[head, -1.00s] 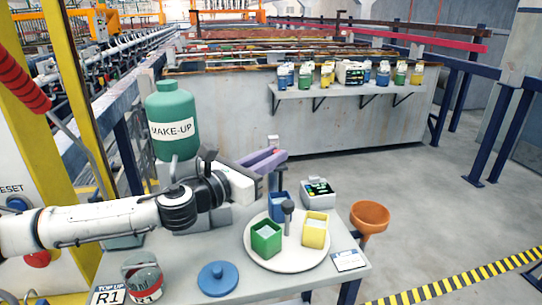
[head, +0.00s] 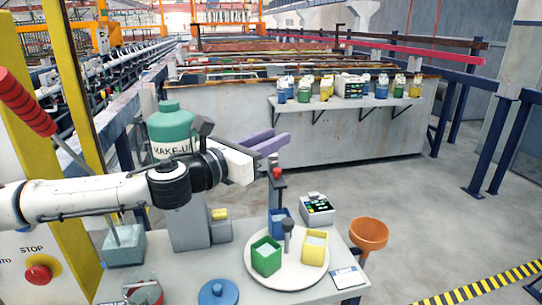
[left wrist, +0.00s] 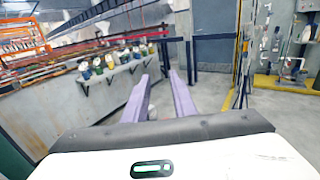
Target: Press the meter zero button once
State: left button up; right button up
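The meter (head: 317,209) is a small light-grey box with a dark lit display, on the table behind the round white plate. Its individual buttons are too small to tell apart in the head view. My left gripper (head: 268,142) has two purple fingers and is up in the air, above and to the left of the meter, not touching it. The left wrist view shows the fingers (left wrist: 163,95) apart with nothing between them. The meter cannot be made out in the left wrist view. My right gripper is not in view.
The plate (head: 286,282) holds green (head: 266,257), yellow (head: 315,247) and blue (head: 279,223) containers. A red-topped post (head: 277,188) stands left of the meter. An orange funnel (head: 369,234) is to the right. A green make-up bottle (head: 170,125) stands behind my left arm.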

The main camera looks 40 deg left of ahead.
aim_at(313, 195)
jog(key=k, duration=1)
